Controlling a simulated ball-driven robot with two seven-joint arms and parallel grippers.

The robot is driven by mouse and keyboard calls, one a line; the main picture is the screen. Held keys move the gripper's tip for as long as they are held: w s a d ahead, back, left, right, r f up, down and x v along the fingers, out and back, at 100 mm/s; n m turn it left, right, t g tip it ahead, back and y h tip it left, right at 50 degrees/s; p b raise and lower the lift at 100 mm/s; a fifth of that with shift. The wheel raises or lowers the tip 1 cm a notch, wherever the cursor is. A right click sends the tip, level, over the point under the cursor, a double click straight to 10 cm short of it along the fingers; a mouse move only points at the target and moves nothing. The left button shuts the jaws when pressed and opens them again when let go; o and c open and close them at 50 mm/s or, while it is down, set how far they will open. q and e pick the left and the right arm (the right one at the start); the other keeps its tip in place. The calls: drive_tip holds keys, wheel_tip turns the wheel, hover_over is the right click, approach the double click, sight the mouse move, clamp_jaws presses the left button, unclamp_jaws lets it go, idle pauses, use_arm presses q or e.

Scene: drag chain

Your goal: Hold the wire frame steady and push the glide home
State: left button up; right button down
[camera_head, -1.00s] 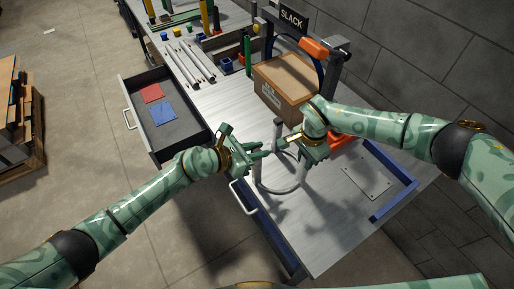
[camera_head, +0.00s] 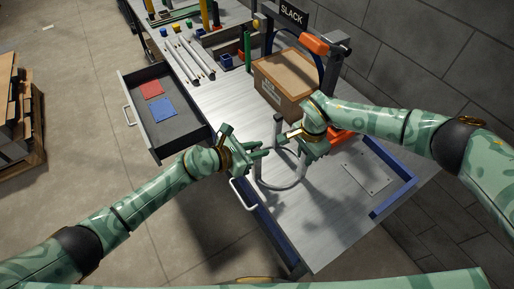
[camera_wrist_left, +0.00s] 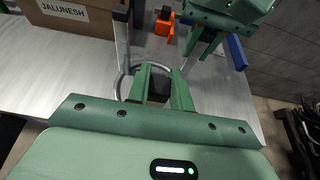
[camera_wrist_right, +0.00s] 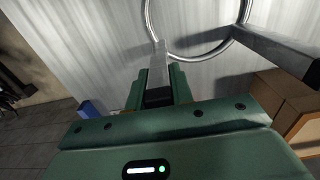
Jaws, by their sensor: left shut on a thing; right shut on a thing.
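The wire frame (camera_head: 281,187) is a grey metal ring with upright posts, standing on the bench; its ring also shows in the right wrist view (camera_wrist_right: 193,55). My right gripper (camera_head: 291,137) is shut on a light grey post (camera_wrist_right: 158,65) of the frame, seen between its fingertips. My left gripper (camera_head: 266,150) is beside the frame, left of my right gripper. In the left wrist view its fingers (camera_wrist_left: 160,75) are close together over the ring, near a post (camera_wrist_left: 122,45). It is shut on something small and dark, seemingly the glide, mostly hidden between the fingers.
A cardboard box (camera_head: 287,84) stands behind the frame, with an orange part (camera_head: 341,137) near it. An open drawer (camera_head: 165,125) holds a red and a blue card. A blue rail (camera_head: 394,198) edges the right of the bench. The front of the bench (camera_head: 325,230) is clear.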

use_arm(q)
drive_tip(key=o, duration=1)
drive_tip(key=v, duration=1.2)
drive_tip(key=shift+w, duration=0.1)
